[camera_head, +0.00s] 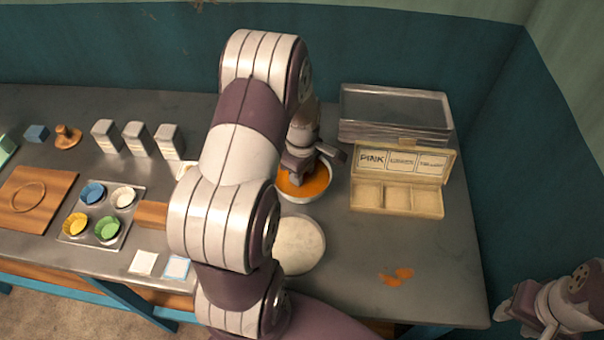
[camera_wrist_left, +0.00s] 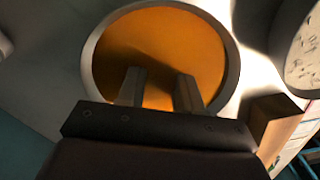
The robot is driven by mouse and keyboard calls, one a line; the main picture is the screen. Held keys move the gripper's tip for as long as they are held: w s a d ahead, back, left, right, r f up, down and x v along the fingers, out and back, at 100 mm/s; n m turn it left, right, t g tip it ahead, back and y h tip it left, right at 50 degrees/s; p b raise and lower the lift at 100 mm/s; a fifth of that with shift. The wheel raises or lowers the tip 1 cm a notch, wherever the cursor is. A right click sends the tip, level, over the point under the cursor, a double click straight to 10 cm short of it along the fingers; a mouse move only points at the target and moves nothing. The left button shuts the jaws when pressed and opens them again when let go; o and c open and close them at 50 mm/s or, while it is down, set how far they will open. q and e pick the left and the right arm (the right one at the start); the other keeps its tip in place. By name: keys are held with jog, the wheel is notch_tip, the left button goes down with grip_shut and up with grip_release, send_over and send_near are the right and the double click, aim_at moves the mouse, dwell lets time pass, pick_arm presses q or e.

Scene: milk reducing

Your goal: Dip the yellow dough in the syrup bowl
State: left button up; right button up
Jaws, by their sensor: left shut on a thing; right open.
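The syrup bowl (camera_head: 325,194) is a round pale bowl of orange syrup on the table right of centre. It fills much of the left wrist view (camera_wrist_left: 235,65). My left gripper (camera_wrist_left: 160,90) points down over the bowl, with its fingertips at or in the syrup; in the head view (camera_head: 302,176) its wrist partly covers the bowl. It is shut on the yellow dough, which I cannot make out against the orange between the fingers. My right gripper (camera_head: 525,312) is open and empty at the lower right, off the table's edge.
A beige compartment box (camera_head: 397,211) with a labelled lid stands right of the bowl. A pale round board (camera_head: 300,245) lies in front of it. A tray (camera_head: 130,222) with coloured cups is at the left. Orange spots (camera_head: 397,277) mark the clear table at front right.

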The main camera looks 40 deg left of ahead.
pick_arm(q)
jog(key=shift+r, duration=0.1)
dwell(0.4)
notch_tip(320, 180, up, 7)
jog(key=p, duration=0.7)
jog(key=shift+r, duration=0.15)
jog(key=shift+r, duration=0.1)
dwell(0.4)
notch_tip(320, 180, up, 4)
jog(key=p, duration=0.3)
jog(key=shift+p, duration=0.35)
